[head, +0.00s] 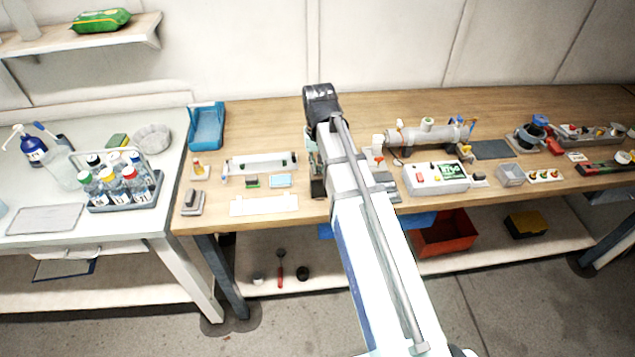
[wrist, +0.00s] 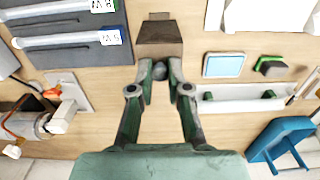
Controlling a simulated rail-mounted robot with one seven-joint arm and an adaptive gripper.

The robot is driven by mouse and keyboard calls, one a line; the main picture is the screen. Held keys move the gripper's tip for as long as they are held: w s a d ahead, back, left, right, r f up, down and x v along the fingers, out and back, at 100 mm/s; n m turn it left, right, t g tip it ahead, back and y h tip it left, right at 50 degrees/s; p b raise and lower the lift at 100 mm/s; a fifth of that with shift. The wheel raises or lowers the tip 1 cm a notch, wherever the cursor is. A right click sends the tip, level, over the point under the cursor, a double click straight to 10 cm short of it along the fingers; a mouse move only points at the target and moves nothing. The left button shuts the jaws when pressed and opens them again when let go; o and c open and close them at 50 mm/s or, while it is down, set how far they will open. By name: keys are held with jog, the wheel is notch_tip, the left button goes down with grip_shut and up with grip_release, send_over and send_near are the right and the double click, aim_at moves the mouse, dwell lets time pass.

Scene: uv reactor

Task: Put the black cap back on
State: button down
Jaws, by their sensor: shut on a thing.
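In the wrist view my gripper (wrist: 161,72) is closed in around a small dark round thing (wrist: 160,71) between its fingertips. It looks like the black cap, but its shape is mostly hidden by the fingers. A dark brown block (wrist: 160,38) lies just beyond the fingertips; I cannot tell whether they touch. In the head view my arm hides the gripper and what it holds. The grey horizontal reactor tube (head: 415,137) lies on the bench right of my arm. One end of it (wrist: 28,126) shows at the left of the wrist view.
A white-grey holder (head: 262,163) and blue tray (head: 207,128) lie left of my arm. A control box (head: 435,178) stands in front of the reactor. A bottle rack (head: 128,203) with coloured caps is on the left table. Bare wood shows along the bench's back.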

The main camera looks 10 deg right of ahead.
jog(key=shift+r, duration=0.15)
jog(key=shift+r+p, duration=1.75)
jog(key=shift+r, duration=0.35)
